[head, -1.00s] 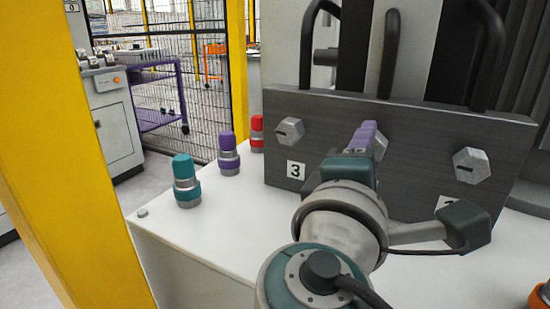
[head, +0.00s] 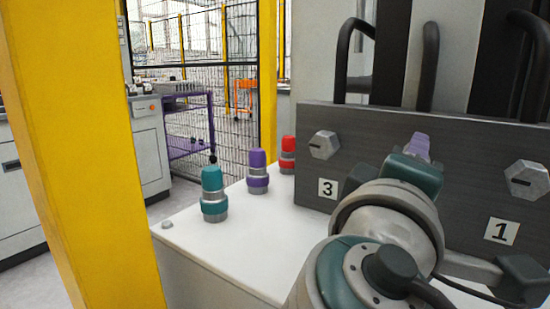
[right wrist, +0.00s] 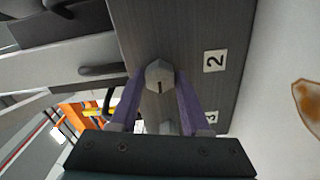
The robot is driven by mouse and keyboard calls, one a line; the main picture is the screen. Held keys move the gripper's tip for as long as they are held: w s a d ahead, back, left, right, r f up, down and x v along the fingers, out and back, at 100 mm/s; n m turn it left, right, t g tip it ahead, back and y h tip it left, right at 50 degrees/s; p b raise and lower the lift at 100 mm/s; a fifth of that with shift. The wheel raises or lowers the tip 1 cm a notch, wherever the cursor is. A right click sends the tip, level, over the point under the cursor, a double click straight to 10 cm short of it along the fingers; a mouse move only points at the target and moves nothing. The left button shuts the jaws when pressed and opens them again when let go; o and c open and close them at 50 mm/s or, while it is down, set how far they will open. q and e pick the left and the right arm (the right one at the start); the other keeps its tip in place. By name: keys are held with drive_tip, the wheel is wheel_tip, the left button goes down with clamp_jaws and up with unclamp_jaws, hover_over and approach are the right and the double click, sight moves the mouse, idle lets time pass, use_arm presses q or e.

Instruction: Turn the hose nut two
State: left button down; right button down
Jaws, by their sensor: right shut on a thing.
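Hose nut two (right wrist: 158,76) is a grey hexagonal nut with a dark slot, on the dark grey panel (head: 375,135) beside the label 2 (right wrist: 214,61). My right gripper (right wrist: 158,82) has its two purple fingers on either side of this nut and is shut on it. In the head view my right gripper (head: 419,148) reaches the panel between nut three (head: 324,145) and nut one (head: 526,180). There my wrist and fingers hide nut two and its label. My left gripper is not in view.
Teal (head: 213,195), purple (head: 258,172) and red (head: 288,155) capped fittings stand on the white top (head: 245,222) left of the panel. Dark hoses (head: 426,65) rise above the panel. A yellow post (head: 85,150) stands at the left.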

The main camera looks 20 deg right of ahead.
drive_tip(key=shift+c, duration=1.8)
unclamp_jaws()
drive_tip(key=v, duration=1)
